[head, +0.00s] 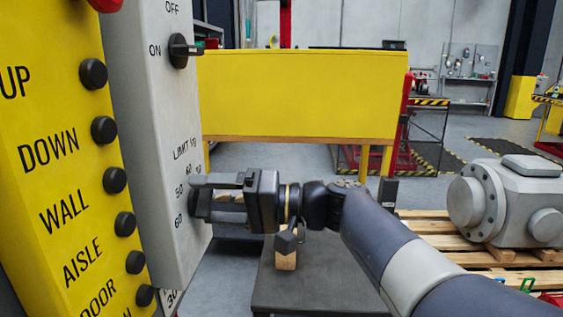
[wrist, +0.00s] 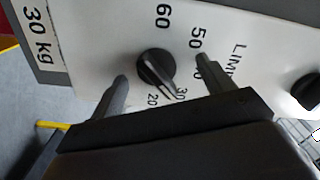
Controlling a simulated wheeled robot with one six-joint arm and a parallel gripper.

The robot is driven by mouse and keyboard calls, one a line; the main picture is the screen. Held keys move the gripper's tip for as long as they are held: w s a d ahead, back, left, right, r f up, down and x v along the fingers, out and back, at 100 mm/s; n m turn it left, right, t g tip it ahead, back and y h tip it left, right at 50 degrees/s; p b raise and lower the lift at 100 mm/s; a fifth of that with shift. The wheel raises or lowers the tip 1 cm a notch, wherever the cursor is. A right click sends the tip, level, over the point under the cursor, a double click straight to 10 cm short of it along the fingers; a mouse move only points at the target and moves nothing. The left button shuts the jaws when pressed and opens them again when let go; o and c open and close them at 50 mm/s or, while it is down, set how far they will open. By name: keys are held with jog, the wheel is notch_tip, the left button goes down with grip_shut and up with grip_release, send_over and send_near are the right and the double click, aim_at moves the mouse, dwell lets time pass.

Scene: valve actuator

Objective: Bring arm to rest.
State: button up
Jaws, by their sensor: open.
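My gripper (head: 203,198) is at the grey-white panel (head: 160,120), its fingers pointing left at the limit dial. In the wrist view, the two fingers of my gripper (wrist: 163,72) stand apart on either side of the black limit knob (wrist: 155,67). No finger clearly touches the knob. The knob's pointer is toward the lower right, close to the 30 mark. In the head view the knob is mostly hidden behind the fingers. My arm stretches from the lower right toward the panel.
A black ON/OFF switch (head: 179,50) sits higher on the panel. A yellow panel (head: 60,150) with several black buttons is at left. A dark table (head: 325,275) with a small block lies below my gripper. A grey valve actuator (head: 515,205) rests on a pallet (head: 440,240) at right.

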jog(key=n+b, duration=0.2)
jog(key=n, duration=0.1)
jog(key=shift+s+f+n, duration=0.1)
jog(key=shift+f+n, duration=0.05)
jog(key=shift+n, duration=0.25)
jog(key=n+b, duration=0.1)
jog(key=n, duration=0.2)
jog(key=shift+n, duration=0.3)
